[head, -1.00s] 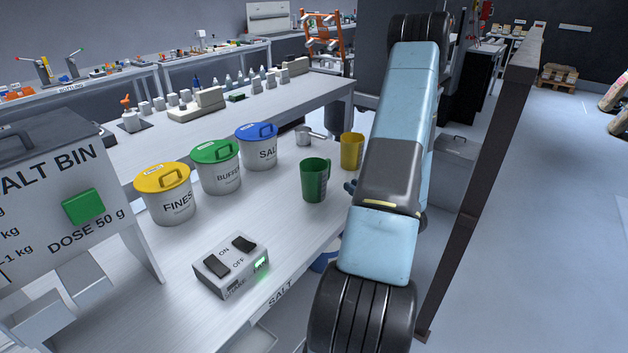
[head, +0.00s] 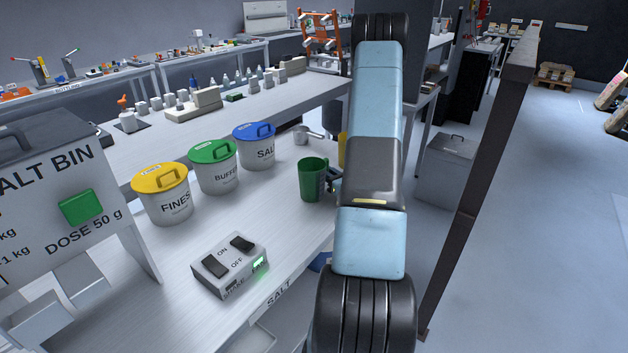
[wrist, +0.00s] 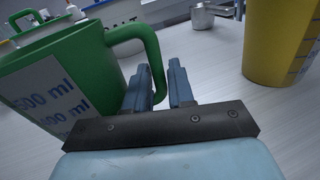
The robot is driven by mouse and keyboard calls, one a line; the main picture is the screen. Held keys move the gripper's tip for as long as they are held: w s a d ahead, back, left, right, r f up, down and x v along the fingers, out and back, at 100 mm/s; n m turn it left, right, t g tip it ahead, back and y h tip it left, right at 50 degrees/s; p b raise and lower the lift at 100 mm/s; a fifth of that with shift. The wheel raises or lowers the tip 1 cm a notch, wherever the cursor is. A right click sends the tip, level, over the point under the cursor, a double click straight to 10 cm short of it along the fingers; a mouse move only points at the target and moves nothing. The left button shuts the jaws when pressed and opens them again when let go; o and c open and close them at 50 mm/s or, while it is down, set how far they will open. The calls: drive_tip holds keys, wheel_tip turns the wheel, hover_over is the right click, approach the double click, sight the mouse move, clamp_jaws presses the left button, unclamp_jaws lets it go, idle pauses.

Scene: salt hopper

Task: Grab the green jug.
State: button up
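The green jug (head: 311,180) stands upright on the white bench. My gripper (wrist: 160,75) is open at the handle, also in the head view (head: 334,178). The lower part of the handle runs between my two fingers, with a narrow gap showing between them. I cannot tell whether either finger touches it.
A yellow jug (wrist: 282,45) stands close on the right and is mostly behind my arm in the head view. Yellow-, green- and blue-lidded tubs (head: 258,148) stand left. A switch box (head: 229,264) sits in front.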

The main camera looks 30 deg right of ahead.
drive_tip(key=shift+w, duration=0.4)
drive_tip(key=shift+c, duration=0.4)
clamp_jaws()
drive_tip(key=shift+r, duration=0.15)
